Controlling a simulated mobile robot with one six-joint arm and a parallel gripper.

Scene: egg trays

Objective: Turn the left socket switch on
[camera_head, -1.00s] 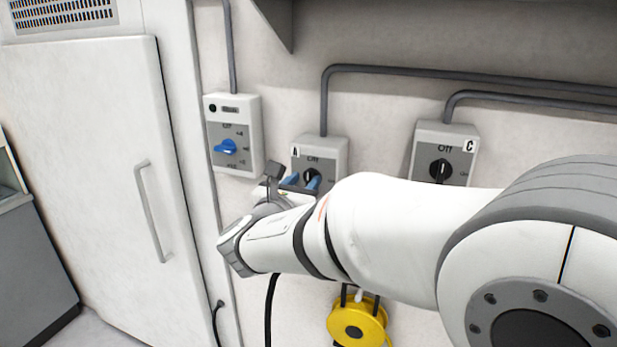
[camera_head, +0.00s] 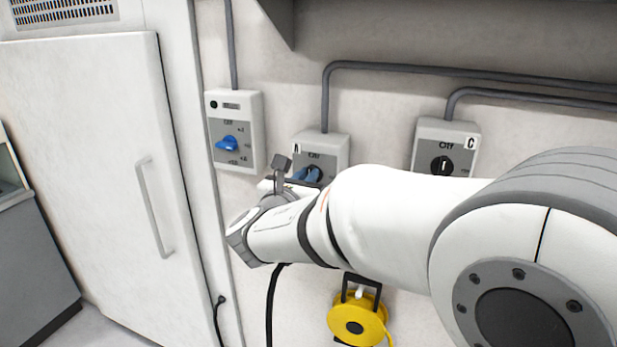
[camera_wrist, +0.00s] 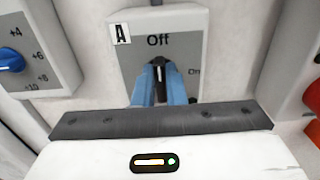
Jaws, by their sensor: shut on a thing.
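The left socket switch is a grey-white box marked A (camera_head: 328,147) on the wall, partly behind my arm. In the wrist view its plate (camera_wrist: 191,50) shows "Off" at the top and "On" at the right. Its black knob (camera_wrist: 158,73) points up toward "Off". My gripper (camera_head: 306,175) is at this box, and its blue fingers (camera_wrist: 163,88) are shut on the knob, one on each side. The lower part of the knob is hidden between the fingers.
A thermostat box with a blue knob (camera_head: 228,143) is left of box A. Switch box C (camera_head: 446,147) is to the right, its knob upright. A white door (camera_head: 85,150) stands at left. A yellow cable reel (camera_head: 357,318) hangs below my arm.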

